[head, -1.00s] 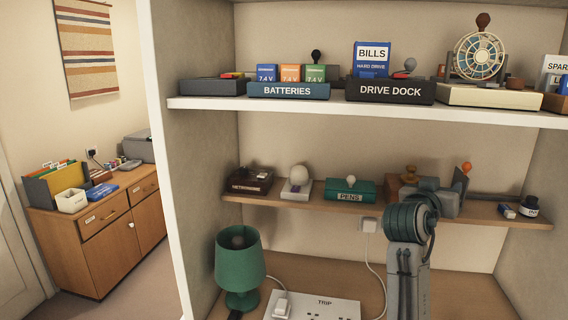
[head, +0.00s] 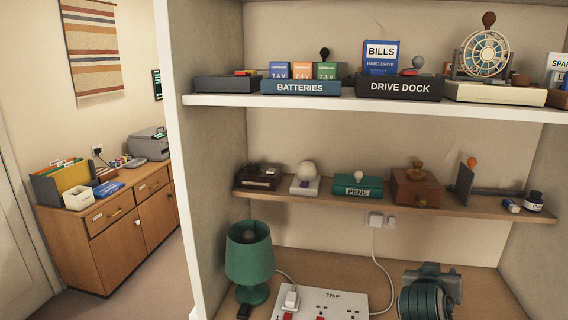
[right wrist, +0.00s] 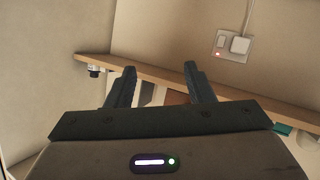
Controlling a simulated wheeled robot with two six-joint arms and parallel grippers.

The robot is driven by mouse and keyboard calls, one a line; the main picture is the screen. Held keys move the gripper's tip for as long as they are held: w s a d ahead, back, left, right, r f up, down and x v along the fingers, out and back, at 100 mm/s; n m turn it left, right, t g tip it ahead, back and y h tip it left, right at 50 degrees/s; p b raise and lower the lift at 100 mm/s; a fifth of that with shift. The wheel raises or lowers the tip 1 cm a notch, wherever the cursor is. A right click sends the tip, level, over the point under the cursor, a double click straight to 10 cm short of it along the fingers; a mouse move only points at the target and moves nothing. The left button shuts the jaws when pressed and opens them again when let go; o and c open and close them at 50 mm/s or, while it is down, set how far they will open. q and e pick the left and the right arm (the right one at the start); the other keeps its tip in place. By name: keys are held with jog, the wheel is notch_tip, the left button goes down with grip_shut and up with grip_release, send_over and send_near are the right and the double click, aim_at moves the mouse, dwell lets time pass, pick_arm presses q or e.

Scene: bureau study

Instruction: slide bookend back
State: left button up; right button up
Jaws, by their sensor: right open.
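The bookend (head: 465,185) is a dark upright plate on the wooden middle shelf, right of the wooden box in the head view. A round orange knob (head: 472,162) shows at its top. A dark rail (head: 500,191) runs to the right behind it. My right gripper (right wrist: 158,78) is open, its two dark fingers apart and empty in the right wrist view. In the head view my right gripper (head: 431,285) is low at the front, below the shelf and clear of the bookend. I cannot make out the bookend in the wrist view. My left gripper is not in view.
On the middle shelf (head: 390,202) stand a wooden box (head: 417,187), a green pens tray (head: 357,187), an ink bottle (head: 534,201) and a small eraser-like block (head: 511,205). A white socket (head: 376,219) is below. A green lamp (head: 249,257) and power strip (head: 325,302) stand lower left.

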jog(key=s+a+f+n+g+y, duration=0.2)
jog(key=s+f+n+g+y, duration=0.15)
jog(key=s+f, duration=1.2)
jog(key=s+a+f+n+g+y, duration=0.1)
jog(key=s+a+f, duration=0.15)
jog(key=s, duration=0.35)
jog(key=s+a+f+g+y, duration=0.1)
jog(key=s+f+g+y, duration=0.15)
jog(key=s, duration=0.45)
jog(key=s+a+f+n+g+y, duration=0.1)
jog(key=s+a+f, duration=0.1)
jog(key=s+f, duration=0.3)
jog(key=s+d+f+g+b, duration=0.1)
jog(key=d+f+b, duration=0.1)
jog(key=f, duration=1.5)
jog(key=s+d+f+b, duration=0.1)
jog(key=f, duration=1.5)
jog(key=s+d+f+g+b, duration=0.1)
jog(key=s+f+b, duration=0.1)
jog(key=s+f, duration=1.5)
notch_tip(320, 180, down, 4)
jog(key=shift+s+d+r+m+b, duration=0.1)
jog(key=shift+s+d+m+b, duration=0.15)
jog(key=shift+s+m, duration=0.2)
jog(key=shift+a, duration=0.1)
